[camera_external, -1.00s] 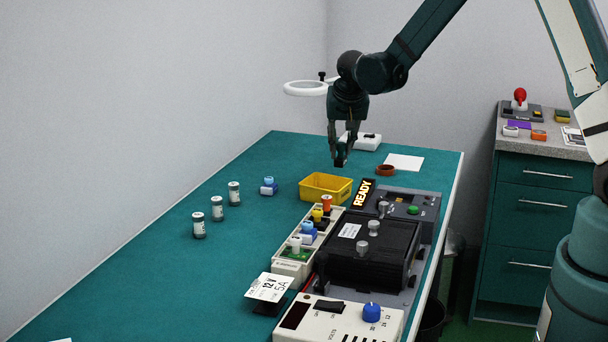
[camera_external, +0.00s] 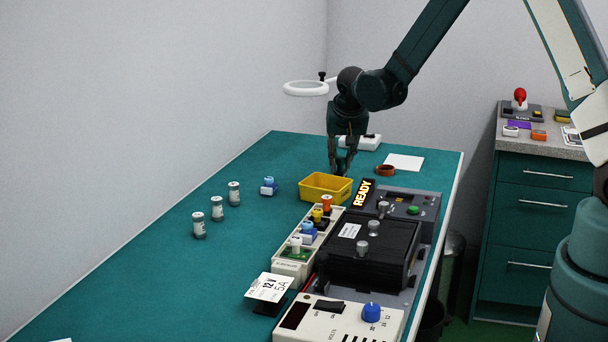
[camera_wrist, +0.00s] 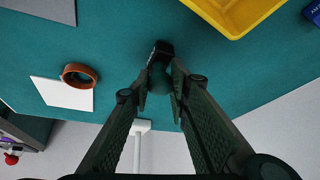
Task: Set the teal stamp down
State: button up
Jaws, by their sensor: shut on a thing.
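My gripper (camera_external: 341,168) is low over the far part of the table, just behind the yellow tray (camera_external: 326,197) in the external view. In the wrist view its fingers (camera_wrist: 162,88) are closed around the small teal stamp (camera_wrist: 160,78), which has a dark block (camera_wrist: 162,48) at its far end. In the external view the stamp is too small and hidden to make out. I cannot tell whether it touches the green tabletop (camera_external: 180,265).
The yellow tray is close by, at upper right in the wrist view. A brown ring (camera_external: 386,170) and white sheet (camera_external: 405,162) lie to the right.

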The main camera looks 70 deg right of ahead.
jog(key=shift+f, duration=0.2)
jog(key=o, duration=0.9)
jog(key=shift+r, duration=0.3)
jog(key=v, duration=1.1)
jog(key=shift+a+r+p, duration=0.2)
jog(key=shift+r+p, duration=0.1)
jog(key=shift+r, duration=0.05)
